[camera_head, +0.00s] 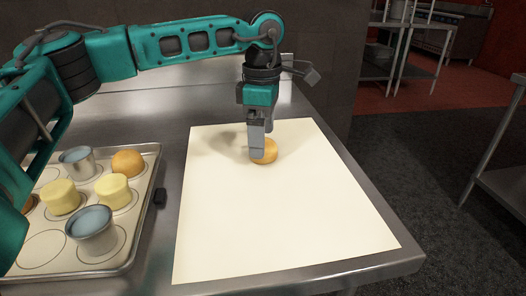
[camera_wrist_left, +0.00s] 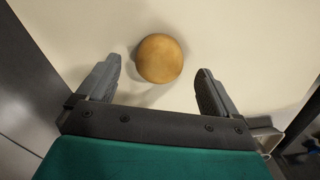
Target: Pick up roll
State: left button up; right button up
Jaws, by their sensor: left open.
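A round golden-brown roll (camera_head: 266,152) lies on a cream sheet on the table in the head view. It also shows in the left wrist view (camera_wrist_left: 159,58), between and slightly beyond the fingertips. My left gripper (camera_head: 257,152) points down over the roll, hiding part of it. Its fingers (camera_wrist_left: 158,77) are spread apart with a gap on each side of the roll, and nothing is held. A second, similar roll (camera_head: 128,163) sits on the tray at the left. My right gripper is not in view.
The cream sheet (camera_head: 270,220) is otherwise bare. At the left, a metal tray (camera_head: 150,200) holds yellow cylindrical pieces (camera_head: 113,190) and metal cups (camera_head: 91,230) with blue-grey contents. The table's edge runs along the right and front. A wall stands behind.

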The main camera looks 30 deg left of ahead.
pick_arm(q)
jog(key=shift+w+f, duration=0.1)
jog(key=shift+f, duration=1.4)
jog(key=shift+c, duration=0.2)
jog(key=c, duration=1.1)
